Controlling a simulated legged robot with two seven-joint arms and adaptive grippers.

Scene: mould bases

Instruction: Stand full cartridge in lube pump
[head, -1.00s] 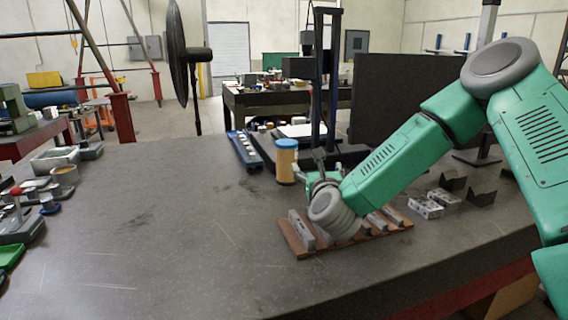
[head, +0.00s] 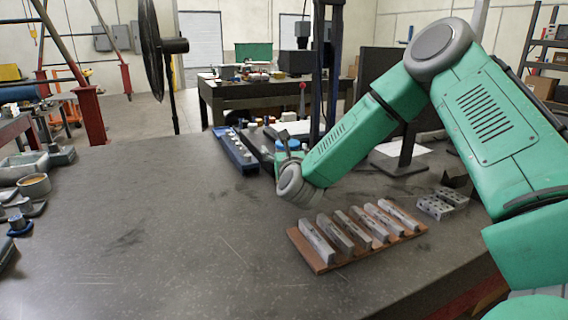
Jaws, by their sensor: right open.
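My right gripper (head: 284,148) is at the far side of the table, its fingers pointing away from me and partly hidden by its own wrist. It is open. Blue round tops (head: 293,145) show right at the fingers, where the tan cartridge with a blue cap stands. Its body is hidden behind my gripper and wrist, so I cannot tell whether the fingers are around it or beside it. I cannot make out the lube pump for certain; a red-knobbed lever (head: 302,87) rises just behind the gripper. My left gripper is not in view.
A brown rack (head: 318,266) with several grey bars lies in front of my right arm. Perforated metal blocks (head: 437,206) lie to its right, and a blue tray (head: 237,152) stands left of the gripper. A monitor stand (head: 402,166) is behind the arm. The table's left middle is clear.

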